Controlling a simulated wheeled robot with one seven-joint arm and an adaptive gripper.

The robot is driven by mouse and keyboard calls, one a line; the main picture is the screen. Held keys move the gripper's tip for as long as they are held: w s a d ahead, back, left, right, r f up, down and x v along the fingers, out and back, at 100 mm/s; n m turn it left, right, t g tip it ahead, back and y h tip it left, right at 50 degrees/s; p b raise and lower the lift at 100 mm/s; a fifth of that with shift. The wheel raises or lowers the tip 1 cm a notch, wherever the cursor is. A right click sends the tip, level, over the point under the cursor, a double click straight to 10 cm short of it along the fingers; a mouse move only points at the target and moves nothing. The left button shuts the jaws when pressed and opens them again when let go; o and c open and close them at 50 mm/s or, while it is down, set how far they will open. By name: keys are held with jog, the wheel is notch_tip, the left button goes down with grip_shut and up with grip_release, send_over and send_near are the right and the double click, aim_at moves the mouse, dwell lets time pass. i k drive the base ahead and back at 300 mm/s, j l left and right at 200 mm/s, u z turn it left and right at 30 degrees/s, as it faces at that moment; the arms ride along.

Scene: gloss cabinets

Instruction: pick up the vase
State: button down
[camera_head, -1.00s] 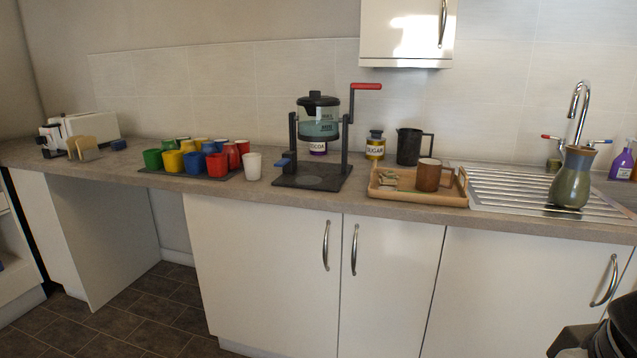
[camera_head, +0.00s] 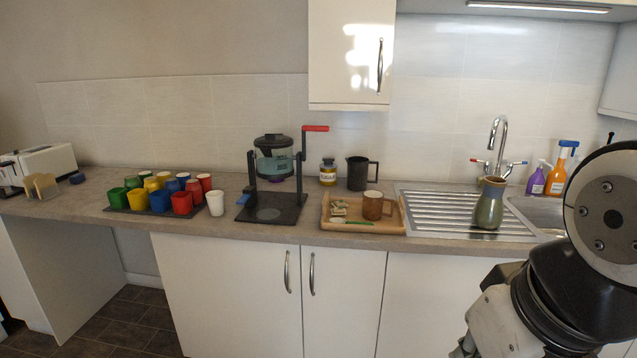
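The vase (camera_head: 489,204) is green-brown, glazed, with a narrow neck and rounded body. It stands upright on the ribbed metal drainer (camera_head: 436,212), in front of the tap, right of the middle of the picture. My arm fills the lower right, to the right of the vase and nearer the camera. No fingertips can be made out, so my gripper is not seen. Nothing hides the vase.
A wooden tray (camera_head: 390,228) with a brown mug (camera_head: 372,206) stands left of the drainer. Behind it are a dark jug (camera_head: 358,173) and a sugar jar (camera_head: 328,172). Spray bottles (camera_head: 556,177) stand by the sink at right. A wall cabinet (camera_head: 350,60) hangs above.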

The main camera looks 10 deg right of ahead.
aim_at(487, 212)
jog(key=z, duration=0.85)
